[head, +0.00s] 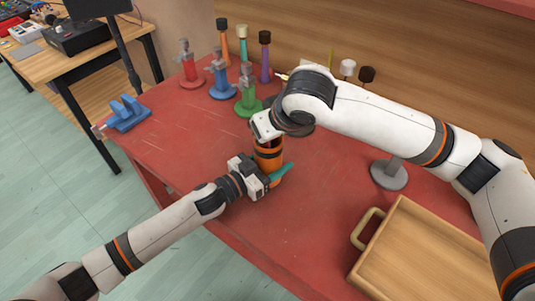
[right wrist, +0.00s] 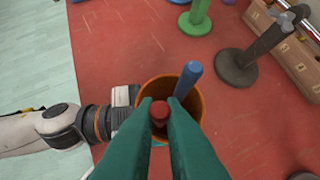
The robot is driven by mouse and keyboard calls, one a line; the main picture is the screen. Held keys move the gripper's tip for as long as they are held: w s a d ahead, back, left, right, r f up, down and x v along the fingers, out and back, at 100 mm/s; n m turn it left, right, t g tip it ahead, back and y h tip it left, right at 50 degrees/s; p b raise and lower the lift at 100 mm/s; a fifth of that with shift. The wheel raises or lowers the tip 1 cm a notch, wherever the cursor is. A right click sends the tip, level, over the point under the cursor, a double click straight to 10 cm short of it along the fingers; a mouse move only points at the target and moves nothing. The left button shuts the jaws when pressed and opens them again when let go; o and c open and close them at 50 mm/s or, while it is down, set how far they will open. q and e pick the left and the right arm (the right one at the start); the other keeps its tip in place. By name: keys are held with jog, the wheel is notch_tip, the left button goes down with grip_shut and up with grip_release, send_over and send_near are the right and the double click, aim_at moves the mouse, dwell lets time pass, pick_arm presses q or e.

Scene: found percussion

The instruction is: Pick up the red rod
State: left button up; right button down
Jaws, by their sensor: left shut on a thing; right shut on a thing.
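An orange cup with dark bands (head: 268,154) stands on the red table. My left gripper (head: 279,173) is shut on the cup's side, one teal finger showing. In the right wrist view I look down into the cup (right wrist: 197,106). The red rod (right wrist: 159,111) stands in it, its round top between the teal fingers of my right gripper (right wrist: 160,104), which is shut on it. A blue rod (right wrist: 189,76) leans out of the cup beside it. The lower parts of both rods are hidden. In the head view my right wrist hides the right fingers.
A grey round-based stand (head: 389,175) is at the right. A wooden tray with a handle (head: 425,255) is at the front right. A blue holder (head: 127,113) is at the left edge.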

jog(key=shift+r, duration=0.1)
notch_tip(320, 180, up, 18)
dwell(0.5)
pick_arm(q)
jog(key=o, duration=1.2)
jog(key=shift+c, duration=0.2)
jog(key=shift+a, duration=0.1)
